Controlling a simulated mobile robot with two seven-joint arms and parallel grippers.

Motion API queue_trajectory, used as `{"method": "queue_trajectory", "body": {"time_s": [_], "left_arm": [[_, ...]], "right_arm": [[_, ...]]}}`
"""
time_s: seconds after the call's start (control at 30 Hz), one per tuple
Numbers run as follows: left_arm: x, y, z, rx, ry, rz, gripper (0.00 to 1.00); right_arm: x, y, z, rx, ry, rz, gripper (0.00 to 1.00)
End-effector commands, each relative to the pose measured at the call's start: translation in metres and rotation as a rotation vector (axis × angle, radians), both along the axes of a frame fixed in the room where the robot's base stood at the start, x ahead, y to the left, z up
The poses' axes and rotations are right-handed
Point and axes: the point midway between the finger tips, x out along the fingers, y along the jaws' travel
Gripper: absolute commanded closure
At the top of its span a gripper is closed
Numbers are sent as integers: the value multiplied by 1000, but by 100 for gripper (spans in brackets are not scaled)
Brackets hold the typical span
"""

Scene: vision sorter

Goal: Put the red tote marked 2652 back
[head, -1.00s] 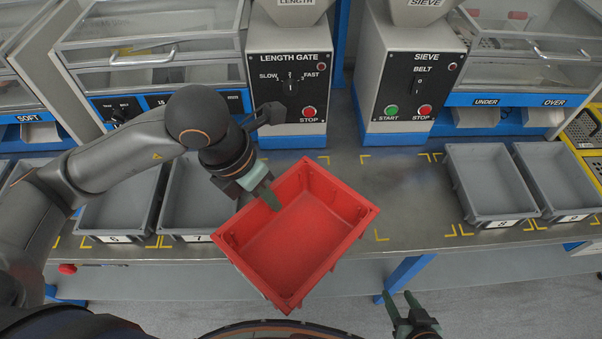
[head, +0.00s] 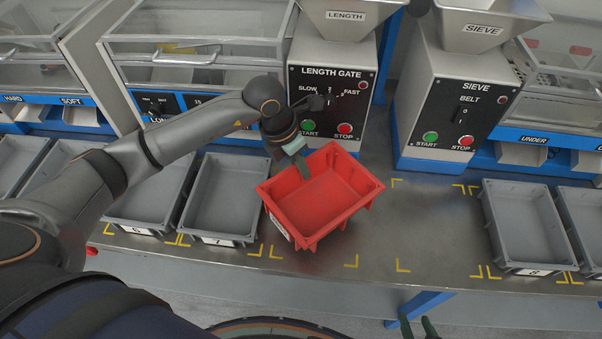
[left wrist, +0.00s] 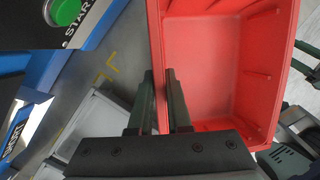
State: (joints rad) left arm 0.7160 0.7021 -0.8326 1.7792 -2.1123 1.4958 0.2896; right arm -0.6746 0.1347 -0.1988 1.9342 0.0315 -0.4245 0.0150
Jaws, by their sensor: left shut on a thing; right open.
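The red tote (head: 322,199) is empty and sits tilted at an angle over the steel table, between tray 7 and the bare marked places. A white label shows on its left side, but I cannot read its number. My left gripper (head: 303,168) is shut on the tote's far left wall. In the left wrist view the two fingers (left wrist: 162,100) straddle the wall of the red tote (left wrist: 215,70). I cannot tell whether the tote touches the table. My right gripper (head: 418,328) is at the bottom edge, apart from everything, with its fingers spread.
Grey tray 7 (head: 216,240) and tray 6 (head: 141,229) stand left of the tote; tray 8 (head: 533,270) stands right. Yellow corner marks (head: 403,266) frame bare table between. The length gate (head: 330,85) and sieve (head: 468,100) machines stand behind.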

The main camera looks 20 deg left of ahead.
Motion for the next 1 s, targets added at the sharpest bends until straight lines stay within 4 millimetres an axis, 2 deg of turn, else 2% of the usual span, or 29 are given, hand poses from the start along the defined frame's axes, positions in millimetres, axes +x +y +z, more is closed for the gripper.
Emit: {"method": "queue_trajectory", "body": {"time_s": [0.27, 0.4, 0.5, 0.9, 0.93, 1.0], "left_arm": [[12, 4, -16, -1, 0, 0, 100], [11, 4, -37, -2, 2, 0, 100], [12, 4, -45, -2, -1, 0, 100], [12, 4, -51, -1, -3, 0, 100], [12, 5, -50, 0, -1, 0, 82], [12, 5, -50, 0, -1, 0, 74]], "right_arm": [[4, 0, 1, 1, -6, 0, 50], [5, 0, 4, 1, -9, 1, 50], [5, 0, 4, 1, -10, 1, 50], [5, 2, -2, 3, -9, 3, 50], [5, 3, 0, 4, -8, 5, 50], [5, 4, 0, 5, -6, 6, 50]]}}
